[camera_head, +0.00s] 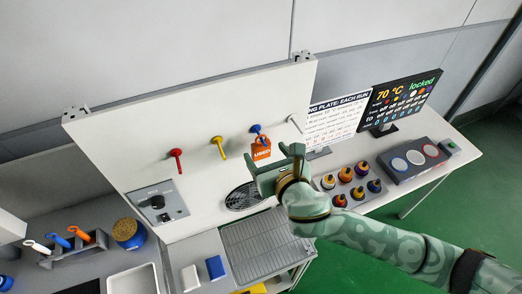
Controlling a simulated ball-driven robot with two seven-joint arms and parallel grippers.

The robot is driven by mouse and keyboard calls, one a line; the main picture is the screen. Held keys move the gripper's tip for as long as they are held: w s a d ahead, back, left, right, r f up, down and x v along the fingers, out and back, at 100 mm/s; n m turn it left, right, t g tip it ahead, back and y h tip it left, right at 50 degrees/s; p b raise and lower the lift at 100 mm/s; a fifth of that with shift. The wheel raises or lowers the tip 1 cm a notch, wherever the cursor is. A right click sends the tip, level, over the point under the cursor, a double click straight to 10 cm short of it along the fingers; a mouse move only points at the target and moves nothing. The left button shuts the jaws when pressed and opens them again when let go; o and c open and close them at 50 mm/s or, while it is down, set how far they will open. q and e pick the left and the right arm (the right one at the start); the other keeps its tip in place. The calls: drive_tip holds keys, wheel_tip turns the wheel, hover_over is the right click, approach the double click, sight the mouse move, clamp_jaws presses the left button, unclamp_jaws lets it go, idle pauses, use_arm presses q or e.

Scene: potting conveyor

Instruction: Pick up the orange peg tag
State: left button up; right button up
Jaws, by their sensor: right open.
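The orange tag (261,151) hangs from the blue peg (256,130) on the white upright panel, with small lettering on its face. My right gripper (274,166) is just below and to the right of the tag in the picture, with its jaws open and nothing visible between them. A gap between gripper and tag is hard to judge from this angle. The tag's lower edge is close to the fingers. My left gripper is out of view.
A red peg (176,154), a yellow peg (218,142) and a white peg (295,123) stick out of the same panel. A grey control box (157,202) is at its lower left. Several small bottles (345,175) and a button console (411,160) stand on the right table.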

sight(262, 147)
drive_tip(key=b+x, duration=0.5)
drive_tip(key=shift+d+f, duration=0.15)
drive_tip(key=shift+f, duration=0.1)
drive_tip(key=shift+w, duration=0.2)
drive_tip(key=shift+r, duration=0.15)
drive_tip(key=shift+s, duration=0.1)
drive_tip(key=c, duration=1.1)
